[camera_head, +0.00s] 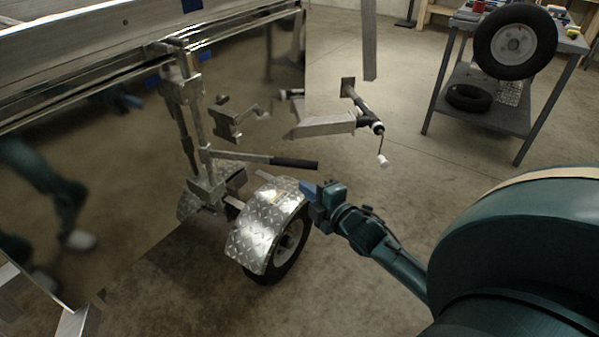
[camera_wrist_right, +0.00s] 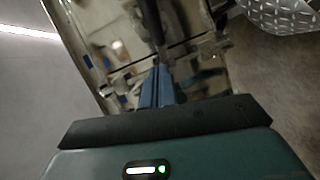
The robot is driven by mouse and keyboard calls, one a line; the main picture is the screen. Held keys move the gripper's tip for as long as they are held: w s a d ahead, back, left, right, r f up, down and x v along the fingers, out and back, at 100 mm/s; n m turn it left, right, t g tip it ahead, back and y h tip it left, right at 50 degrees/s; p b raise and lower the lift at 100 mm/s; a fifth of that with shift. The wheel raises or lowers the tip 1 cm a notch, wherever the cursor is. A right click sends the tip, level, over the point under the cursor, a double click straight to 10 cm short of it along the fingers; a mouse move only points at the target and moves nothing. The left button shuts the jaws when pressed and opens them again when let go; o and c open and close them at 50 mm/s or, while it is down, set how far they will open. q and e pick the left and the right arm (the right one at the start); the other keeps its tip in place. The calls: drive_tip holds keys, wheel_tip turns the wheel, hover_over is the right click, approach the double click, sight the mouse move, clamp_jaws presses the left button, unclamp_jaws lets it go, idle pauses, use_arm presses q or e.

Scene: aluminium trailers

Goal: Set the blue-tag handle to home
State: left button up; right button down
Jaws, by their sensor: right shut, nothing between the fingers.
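A lever handle (camera_head: 240,157) with a black grip (camera_head: 295,163) sticks out to the right from the trailer's upright post, nearly level. I cannot make out a blue tag on it. My right gripper (camera_head: 307,189) is shut and empty, with blue fingers, just below and near the grip's end, apparently apart from it. In the right wrist view the closed blue fingers (camera_wrist_right: 157,88) point toward a dark bar (camera_wrist_right: 151,22), which looks like the grip. My left gripper is not in view.
A diamond-plate fender (camera_head: 262,225) over a wheel stands just below the handle. A crank jack (camera_head: 365,110) stands behind, to the right. A shiny trailer side (camera_head: 110,150) fills the left. A grey cart (camera_head: 480,122) with tyres is at back right. Open floor lies between.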

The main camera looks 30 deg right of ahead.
sight(291, 165)
drive_tip(key=w, duration=0.2)
drive_tip(key=w+d+f, duration=0.1)
drive_tip(key=w, duration=0.1)
drive_tip(key=w+b, duration=0.1)
drive_tip(key=w, duration=0.2)
drive_tip(key=shift+d+f, duration=0.15)
drive_tip(key=shift+d, duration=0.25)
drive_tip(key=shift+w+d+f, duration=0.1)
drive_tip(key=shift+w+d, duration=0.2)
drive_tip(key=shift+d, duration=0.1)
drive_tip(key=shift+d, duration=0.1)
